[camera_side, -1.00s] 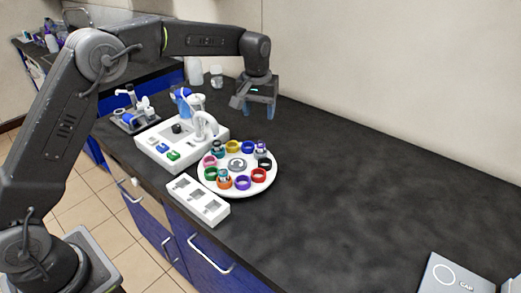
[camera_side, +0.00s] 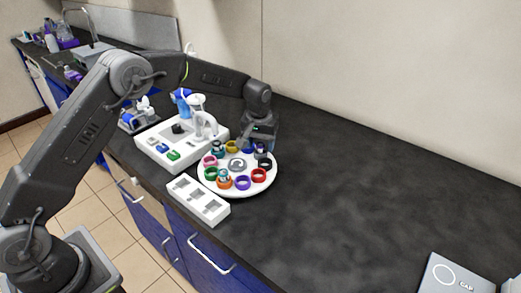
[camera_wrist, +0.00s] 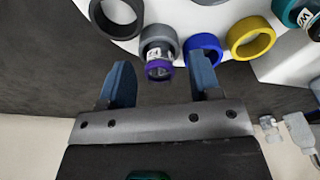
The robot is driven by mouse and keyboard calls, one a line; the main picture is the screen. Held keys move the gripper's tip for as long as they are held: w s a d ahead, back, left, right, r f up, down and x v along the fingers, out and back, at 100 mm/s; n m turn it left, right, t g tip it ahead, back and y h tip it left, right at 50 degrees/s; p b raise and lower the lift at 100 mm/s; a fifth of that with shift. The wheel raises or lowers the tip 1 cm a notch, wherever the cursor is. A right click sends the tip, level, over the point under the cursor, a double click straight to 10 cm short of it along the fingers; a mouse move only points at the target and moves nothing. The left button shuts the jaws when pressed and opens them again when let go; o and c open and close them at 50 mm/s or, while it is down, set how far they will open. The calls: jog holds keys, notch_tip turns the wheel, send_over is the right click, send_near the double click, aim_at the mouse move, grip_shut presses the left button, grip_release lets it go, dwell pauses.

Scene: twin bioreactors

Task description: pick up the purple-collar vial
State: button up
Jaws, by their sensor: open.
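The purple-collar vial (camera_wrist: 158,70) sits in a grey ring (camera_wrist: 153,37) at the edge of the round white carousel (camera_side: 205,186). In the wrist view its purple collar faces me, between the lines of my two fingers. My gripper (camera_wrist: 161,76) is open with nothing held; its blue fingers point towards the carousel, one on each side of the vial, and I see a gap on both sides. In the side view my gripper (camera_side: 262,143) is low over the carousel's far edge and largely hides the vial there.
A blue ring (camera_wrist: 204,49) and a black ring (camera_wrist: 120,17) flank the grey one. A yellow ring (camera_wrist: 252,36) and a teal-collar vial (camera_wrist: 296,12) are farther right. A white three-well block (camera_side: 184,190) and a white device (camera_side: 160,153) stand left.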

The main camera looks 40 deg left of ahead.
jog(key=c, duration=1)
